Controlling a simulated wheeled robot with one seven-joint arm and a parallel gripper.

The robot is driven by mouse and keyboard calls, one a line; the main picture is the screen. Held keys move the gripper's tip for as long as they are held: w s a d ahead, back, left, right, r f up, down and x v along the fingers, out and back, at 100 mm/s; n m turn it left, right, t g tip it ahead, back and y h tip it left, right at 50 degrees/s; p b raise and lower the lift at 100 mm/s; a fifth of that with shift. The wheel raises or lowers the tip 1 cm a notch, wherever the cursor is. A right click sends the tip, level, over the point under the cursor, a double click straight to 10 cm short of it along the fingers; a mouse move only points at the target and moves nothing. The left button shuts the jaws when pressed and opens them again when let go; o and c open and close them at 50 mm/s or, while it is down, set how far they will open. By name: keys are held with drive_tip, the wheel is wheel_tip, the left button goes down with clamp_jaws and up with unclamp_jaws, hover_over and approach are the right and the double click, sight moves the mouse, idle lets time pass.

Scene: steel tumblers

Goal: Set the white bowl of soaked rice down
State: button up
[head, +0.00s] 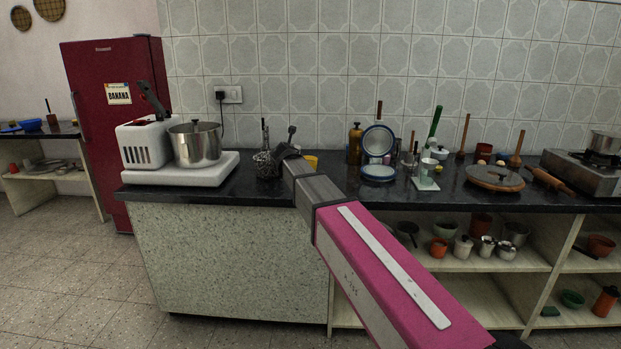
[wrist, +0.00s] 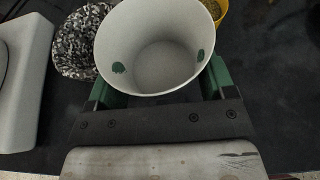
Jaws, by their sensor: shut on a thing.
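A white bowl (wrist: 155,72), deep and cup-like, fills the middle of the wrist view. My gripper (wrist: 160,62) is shut on it, with a green finger at either side and small green patches showing on its inner wall. The inside looks pale and smooth; I cannot make out rice grains. In the head view my gripper (head: 285,150) is over the dark counter (head: 225,188), near its left part, and my arm hides most of it. I cannot pick out the bowl there, nor tell whether its base touches the counter.
A black-and-white speckled round thing (wrist: 80,42) is close to the bowl's left, and a yellow cup (wrist: 219,10) is beyond its right. A white appliance base (head: 180,172) with a steel pot (head: 196,146) stands left. Dark counter to the bowl's right looks clear.

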drive_tip(key=d+f, duration=0.1)
drive_tip(key=d, duration=0.1)
drive_tip(key=w+d+f, duration=0.1)
drive_tip(key=d+f, duration=0.2)
drive_tip(key=d, duration=0.2)
drive_tip(key=shift+w+d+f, duration=0.1)
drive_tip(key=shift+w+f, duration=0.15)
drive_tip(key=shift+w, duration=0.1)
drive_tip(key=shift+f, duration=1.95)
drive_tip(key=shift+f, duration=0.1)
drive_tip(key=o, duration=1)
drive_tip(key=shift+s, duration=0.1)
drive_tip(key=v, duration=1.2)
